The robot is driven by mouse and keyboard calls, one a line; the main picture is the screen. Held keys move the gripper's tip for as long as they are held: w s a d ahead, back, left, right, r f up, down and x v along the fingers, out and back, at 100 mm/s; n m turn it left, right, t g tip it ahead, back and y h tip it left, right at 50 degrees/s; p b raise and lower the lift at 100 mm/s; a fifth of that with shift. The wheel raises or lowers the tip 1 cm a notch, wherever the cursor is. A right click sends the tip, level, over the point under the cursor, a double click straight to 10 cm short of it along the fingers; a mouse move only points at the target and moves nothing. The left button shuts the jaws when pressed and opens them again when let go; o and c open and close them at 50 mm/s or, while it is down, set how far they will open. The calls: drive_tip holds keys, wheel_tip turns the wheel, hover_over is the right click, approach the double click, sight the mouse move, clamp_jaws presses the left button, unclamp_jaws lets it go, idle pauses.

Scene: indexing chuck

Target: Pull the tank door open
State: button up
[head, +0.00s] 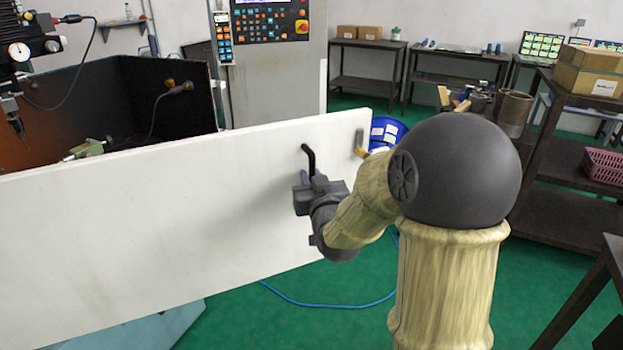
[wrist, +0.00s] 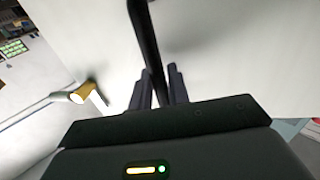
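The tank door (head: 130,225) is a long white panel across the front of the dark tank (head: 172,100). A black bar handle (head: 309,155) stands out from the door near its right end. My gripper (head: 316,182) is at the handle's lower part. In the wrist view the handle (wrist: 146,38) runs down between the two fingers of my gripper (wrist: 158,85), which lie close on both sides of it and look shut on it. The handle's lower end is hidden by my gripper. A small latch-like piece (head: 359,139) is at the door's right edge.
A blue drum (head: 388,128) stands behind the door's right end. A dark shelf (head: 560,130) with a cardboard box (head: 588,72) is at the right. A blue hose (head: 330,305) lies on the green floor (head: 270,325), which is mostly clear in front.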

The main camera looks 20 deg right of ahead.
drive_tip(key=shift+o, duration=1.1)
drive_tip(key=shift+s, duration=0.15)
drive_tip(key=s+b, duration=0.8)
drive_tip(key=s, duration=0.3)
drive_tip(key=shift+s+a, duration=0.35)
drive_tip(key=shift+c, duration=0.2)
